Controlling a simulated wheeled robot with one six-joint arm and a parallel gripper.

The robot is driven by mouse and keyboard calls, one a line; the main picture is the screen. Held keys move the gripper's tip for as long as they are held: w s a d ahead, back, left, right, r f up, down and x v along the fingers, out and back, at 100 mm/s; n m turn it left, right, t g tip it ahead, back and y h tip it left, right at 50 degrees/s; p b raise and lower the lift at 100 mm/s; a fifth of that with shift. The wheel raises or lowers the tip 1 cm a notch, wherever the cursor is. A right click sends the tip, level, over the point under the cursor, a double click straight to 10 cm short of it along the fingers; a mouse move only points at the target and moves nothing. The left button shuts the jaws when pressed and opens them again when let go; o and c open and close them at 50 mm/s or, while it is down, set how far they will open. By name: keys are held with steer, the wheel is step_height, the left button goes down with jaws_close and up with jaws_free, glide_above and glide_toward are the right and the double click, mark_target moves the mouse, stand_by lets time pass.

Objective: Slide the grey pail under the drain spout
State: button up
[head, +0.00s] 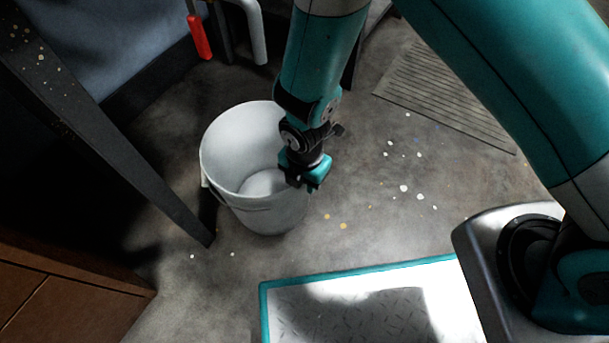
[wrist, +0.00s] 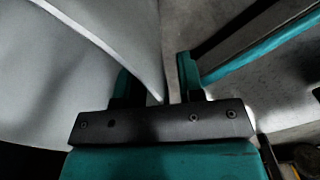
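The grey pail (head: 232,160), pale and open-topped, stands upright on the floor in the head view. It fills the left of the wrist view (wrist: 60,75). My gripper (head: 306,184) is at the pail's right rim, pointing down. In the wrist view my gripper's fingers (wrist: 158,85) stand apart, with the pail's rim edge showing between them. A gap shows between the rim and the right finger. The drain spout seems to be the pale bent pipe (head: 254,32) at the top of the head view, beyond the pail; its mouth cannot be made out.
A red handle (head: 199,37) hangs left of the pipe. A dark slanted post (head: 120,150) stands left of the pail, and a brown cabinet (head: 65,300) is at lower left. A ribbed floor grate (head: 445,95) lies at upper right. Paint-spotted floor between pail and pipe looks clear.

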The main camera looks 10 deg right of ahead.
jaws_close()
steer(key=shift+d, duration=0.1)
stand_by(1.2)
